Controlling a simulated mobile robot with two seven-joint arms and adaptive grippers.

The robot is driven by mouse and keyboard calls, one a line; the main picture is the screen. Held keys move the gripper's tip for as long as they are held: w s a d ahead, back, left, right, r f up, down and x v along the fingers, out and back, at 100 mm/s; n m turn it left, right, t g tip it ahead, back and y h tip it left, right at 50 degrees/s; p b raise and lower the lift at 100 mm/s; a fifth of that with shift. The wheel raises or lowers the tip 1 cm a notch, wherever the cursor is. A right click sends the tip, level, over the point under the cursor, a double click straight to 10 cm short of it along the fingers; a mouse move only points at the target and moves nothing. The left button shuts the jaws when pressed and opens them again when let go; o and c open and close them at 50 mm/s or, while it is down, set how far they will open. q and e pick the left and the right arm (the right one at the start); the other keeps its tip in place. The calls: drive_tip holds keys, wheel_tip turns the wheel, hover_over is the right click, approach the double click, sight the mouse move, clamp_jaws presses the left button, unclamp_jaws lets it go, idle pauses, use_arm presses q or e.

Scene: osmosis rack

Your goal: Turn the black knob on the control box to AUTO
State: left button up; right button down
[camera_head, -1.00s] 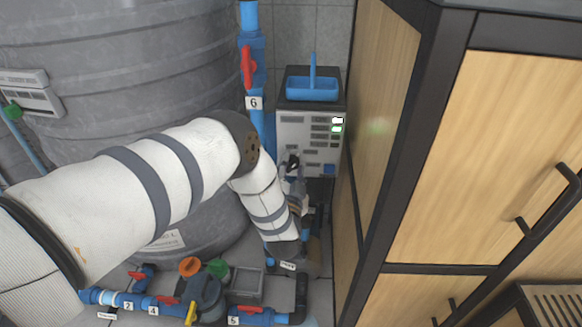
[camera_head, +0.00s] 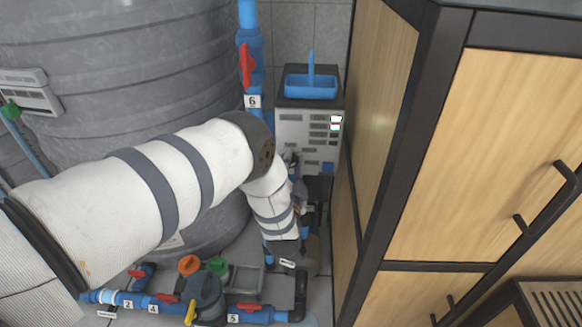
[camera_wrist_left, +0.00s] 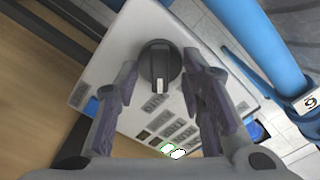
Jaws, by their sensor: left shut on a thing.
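The control box (camera_head: 310,130) is a light grey panel with small labels and lit green and white indicators, beside the cabinet. It fills the middle of the left wrist view (camera_wrist_left: 145,30). In the head view the left gripper (camera_head: 291,160) is at the box's lower left, and the knob is hidden. My right gripper is not in view.
A blue tray (camera_head: 311,88) sits on top of the box. A blue pipe with a red valve handle (camera_head: 247,64) stands left of it. A wooden cabinet (camera_head: 480,160) is close on the right. A grey tank (camera_head: 130,60) and low valve pipes (camera_head: 140,300) lie left and below.

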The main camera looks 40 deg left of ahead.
use_arm(q)
drive_tip(key=o, duration=1.1)
drive_tip(key=shift+o, duration=0.2)
drive_tip(key=v, duration=1.2)
drive_tip(key=shift+s+f, duration=0.1)
drive_tip(key=shift+f, duration=0.05)
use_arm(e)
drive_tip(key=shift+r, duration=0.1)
